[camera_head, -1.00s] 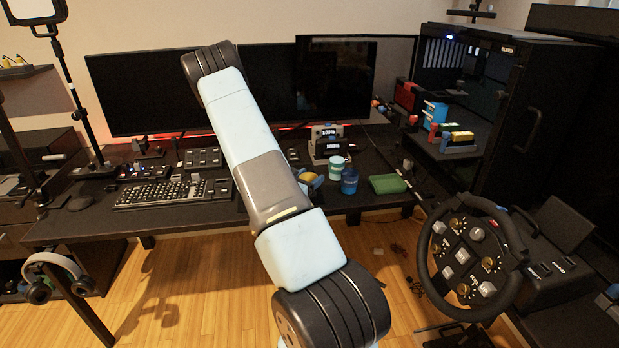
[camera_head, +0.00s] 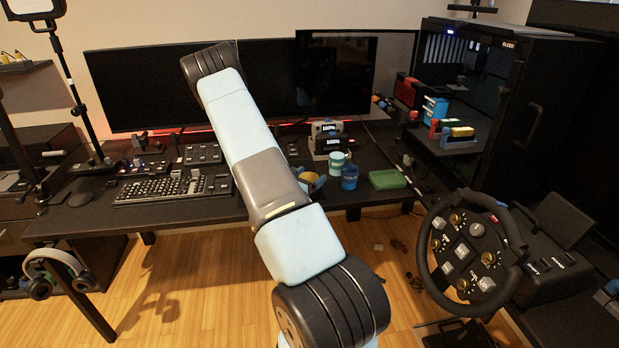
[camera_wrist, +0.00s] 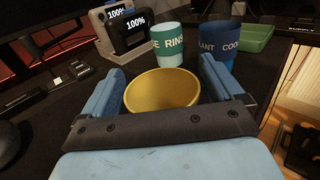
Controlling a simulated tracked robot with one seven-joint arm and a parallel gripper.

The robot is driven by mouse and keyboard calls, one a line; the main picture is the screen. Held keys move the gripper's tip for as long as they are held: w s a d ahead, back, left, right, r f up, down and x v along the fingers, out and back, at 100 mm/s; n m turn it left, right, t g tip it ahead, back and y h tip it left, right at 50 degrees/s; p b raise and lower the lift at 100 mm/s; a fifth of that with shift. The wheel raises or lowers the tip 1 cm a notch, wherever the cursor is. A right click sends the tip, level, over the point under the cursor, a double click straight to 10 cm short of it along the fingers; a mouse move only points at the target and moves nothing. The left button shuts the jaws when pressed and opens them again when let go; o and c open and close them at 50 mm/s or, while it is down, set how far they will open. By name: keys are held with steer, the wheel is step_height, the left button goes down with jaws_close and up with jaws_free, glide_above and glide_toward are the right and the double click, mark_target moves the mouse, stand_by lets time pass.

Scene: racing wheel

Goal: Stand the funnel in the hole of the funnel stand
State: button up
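The gold funnel (camera_wrist: 162,90) shows its wide round mouth in the wrist view, between the two light blue fingers of my gripper (camera_wrist: 165,85). The fingers are spread wide, one on each side of the rim and very close to it. I see no clear sign of them closing on it. In the head view a bit of the funnel (camera_head: 319,183) shows just past my arm, near the cups on the desk. Its lower part and spout are hidden. I cannot make out the funnel stand or its hole in either view.
A teal cup (camera_wrist: 167,45) and a dark blue cup (camera_wrist: 219,44) stand just beyond the funnel. A two-display device (camera_wrist: 122,30) is behind to the left, and a green tray (camera_head: 387,179) is right of the cups. A keyboard (camera_head: 165,189) lies left; a racing wheel (camera_head: 467,255) stands right.

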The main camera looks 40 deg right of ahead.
steer(key=shift+o, duration=0.4)
steer(key=shift+a, duration=0.1)
steer(key=v, duration=1.3)
steer(key=shift+a, duration=0.3)
steer(key=shift+s, duration=0.1)
steer(key=s+a+r+m+g+y, duration=0.3)
steer(key=s+r+m+g, duration=0.15)
steer(key=r+m, duration=0.35)
steer(key=s+a+r+m+g+y, duration=0.25)
steer(key=s+r+m, duration=0.3)
steer(key=r, duration=0.55)
steer(key=s+a+r+m+t+y, duration=0.3)
steer(key=s+a+r+y, duration=0.3)
steer(key=a+r, duration=0.2)
steer(key=s+a+r+m+t+y, duration=0.4)
steer(key=a+r, duration=0.5)
steer(key=a, duration=0.3)
steer(key=shift+s+a+t+y, duration=0.4)
steer(key=shift+s+t+y, duration=0.55)
steer(key=shift+s, duration=0.45)
